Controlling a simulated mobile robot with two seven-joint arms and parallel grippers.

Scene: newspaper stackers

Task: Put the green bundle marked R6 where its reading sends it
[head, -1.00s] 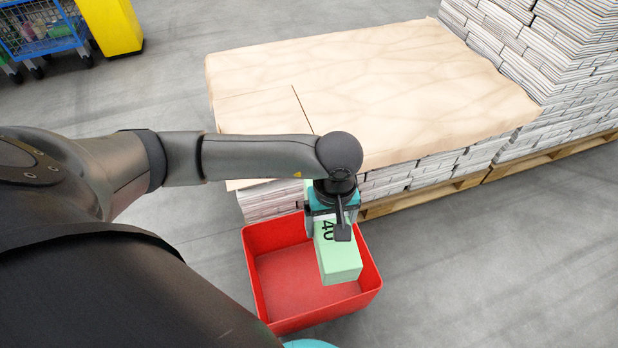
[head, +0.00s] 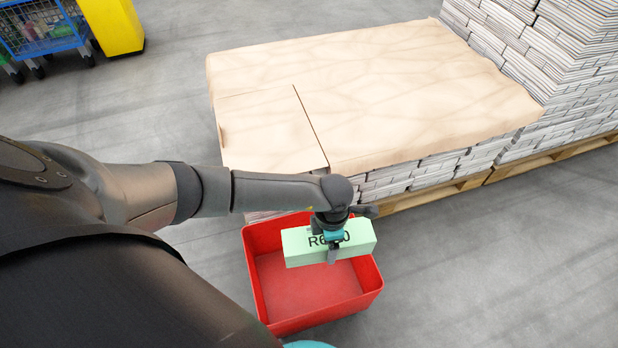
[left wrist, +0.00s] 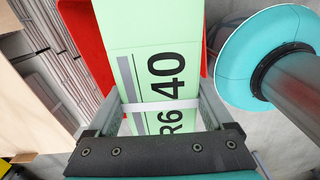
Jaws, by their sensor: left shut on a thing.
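The green bundle (head: 300,246) is a pale green block with a white band, held level above the red bin. Its black print shows R6 and 40 in the left wrist view (left wrist: 120,30). My left gripper (head: 333,250) is shut on the bundle around its middle, with the fingers (left wrist: 165,105) across its sides. The red bin (head: 262,290) stands on the floor below, open at the top, and its visible inside is empty. Whether the bundle touches the bin's rim cannot be told. My right gripper is not in view.
A pallet of stacked newspapers under a tan cover sheet (head: 370,90) stands just behind the bin. Taller newspaper stacks (head: 550,50) rise at the right. A yellow box (head: 112,25) and a blue cart (head: 40,30) stand far left. Grey floor (head: 480,270) is clear at the right.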

